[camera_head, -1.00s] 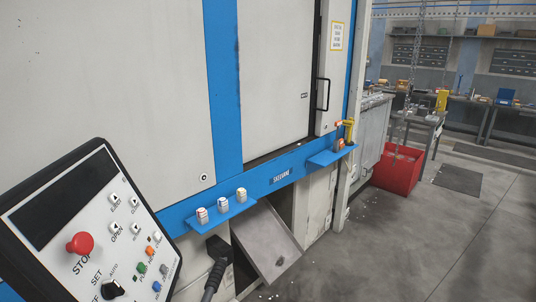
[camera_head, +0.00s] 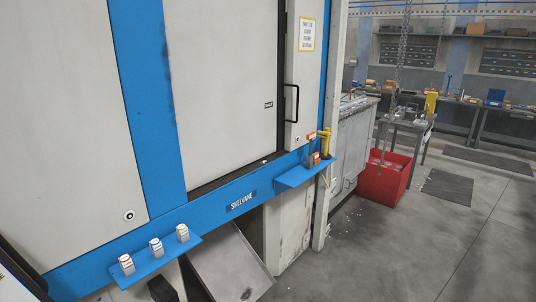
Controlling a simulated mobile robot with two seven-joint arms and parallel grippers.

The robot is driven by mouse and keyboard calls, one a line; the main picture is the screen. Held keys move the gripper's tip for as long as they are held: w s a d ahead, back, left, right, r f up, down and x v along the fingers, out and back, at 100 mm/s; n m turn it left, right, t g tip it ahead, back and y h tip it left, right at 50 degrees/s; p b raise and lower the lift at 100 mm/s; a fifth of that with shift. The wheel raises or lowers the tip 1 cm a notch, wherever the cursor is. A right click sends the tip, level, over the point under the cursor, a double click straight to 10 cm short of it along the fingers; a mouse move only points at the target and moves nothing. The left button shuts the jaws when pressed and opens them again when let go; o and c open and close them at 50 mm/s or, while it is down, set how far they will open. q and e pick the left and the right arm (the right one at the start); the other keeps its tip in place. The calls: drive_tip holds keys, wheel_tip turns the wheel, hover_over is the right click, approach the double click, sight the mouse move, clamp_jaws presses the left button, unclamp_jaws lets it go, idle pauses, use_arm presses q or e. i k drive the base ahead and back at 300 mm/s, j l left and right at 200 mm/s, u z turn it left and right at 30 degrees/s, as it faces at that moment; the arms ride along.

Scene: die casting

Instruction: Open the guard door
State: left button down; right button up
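The guard door (camera_head: 222,90) is a large pale grey panel in the machine front, framed in blue. It looks shut; a dark strip runs down its right edge. A black bar handle (camera_head: 291,103) stands upright at the right, on or beside the narrow pale panel next to that strip. The control panel (camera_head: 12,285) shows only as a dark edge at the lower left corner; its buttons are out of view.
A blue shelf with several small bottles (camera_head: 155,248) juts out at the lower left. Another blue shelf (camera_head: 303,175) holds yellow and orange tools. A metal chute (camera_head: 232,265) slopes out below. A red bin (camera_head: 388,178) stands beyond the machine.

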sight(226, 58)
drive_tip(key=i+l, duration=0.4)
drive_tip(key=i, duration=0.15)
drive_tip(key=i+l+z, duration=0.1)
drive_tip(key=i+l, duration=0.3)
drive_tip(key=i, duration=0.2)
